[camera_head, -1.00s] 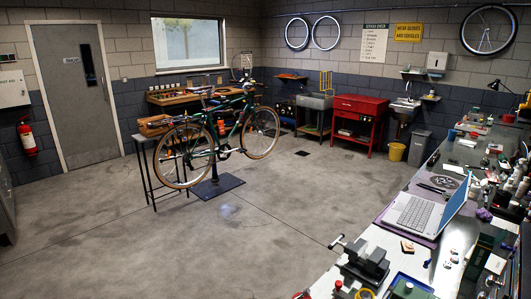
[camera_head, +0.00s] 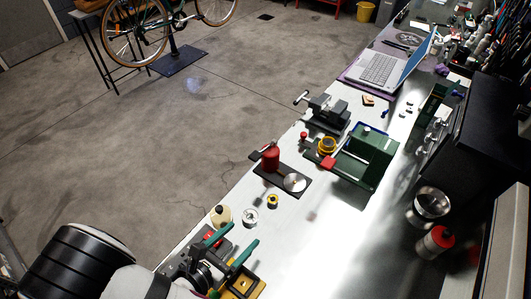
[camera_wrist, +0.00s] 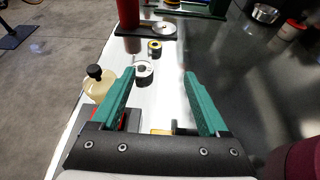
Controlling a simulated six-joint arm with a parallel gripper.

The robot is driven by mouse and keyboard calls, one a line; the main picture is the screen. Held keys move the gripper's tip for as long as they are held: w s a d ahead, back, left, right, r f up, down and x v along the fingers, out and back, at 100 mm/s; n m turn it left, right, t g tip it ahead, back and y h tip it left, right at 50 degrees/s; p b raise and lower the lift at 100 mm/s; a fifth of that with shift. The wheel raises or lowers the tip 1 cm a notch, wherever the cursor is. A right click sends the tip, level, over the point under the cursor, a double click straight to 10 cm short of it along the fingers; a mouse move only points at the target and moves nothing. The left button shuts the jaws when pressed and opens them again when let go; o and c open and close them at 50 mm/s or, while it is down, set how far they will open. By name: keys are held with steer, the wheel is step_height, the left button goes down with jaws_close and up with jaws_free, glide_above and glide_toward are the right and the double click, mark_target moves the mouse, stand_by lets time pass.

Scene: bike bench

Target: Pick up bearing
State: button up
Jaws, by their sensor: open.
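A small silver-white ring that looks like the bearing (camera_head: 251,217) lies flat on the grey bench, just beyond my fingertips. In the wrist view the bearing (camera_wrist: 143,76) shows ahead and between the finger lines, nearer the left finger. My gripper (camera_head: 243,233) has two green fingers, spread wide and empty. In the wrist view my gripper (camera_wrist: 159,72) also shows nothing between its fingers. How high my fingers are above the bench is hard to tell.
A round bottle with a black cap (camera_head: 221,216) stands close left of the bearing. A yellow block (camera_head: 243,286) lies near my gripper. Beyond are a red cylinder (camera_head: 271,158) on a dark base, a green machine (camera_head: 370,155) and a vise (camera_head: 329,112). Bench to the right is mostly clear.

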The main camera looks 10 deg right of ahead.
glide_toward(271, 201)
steer(key=shift+w+d+f+n, duration=0.15)
steer(key=shift+w+d+f, duration=0.25)
steer(key=shift+d, duration=0.1)
steer(key=shift+w+d+f+n, duration=0.15)
steer(key=shift+w+d+f, duration=0.1)
steer(key=shift+d+f, duration=0.2)
steer(key=x, duration=0.5)
steer(key=shift+w+d+r, duration=0.15)
steer(key=shift+w+d, duration=0.05)
steer(key=shift+w, duration=0.25)
jaws_close()
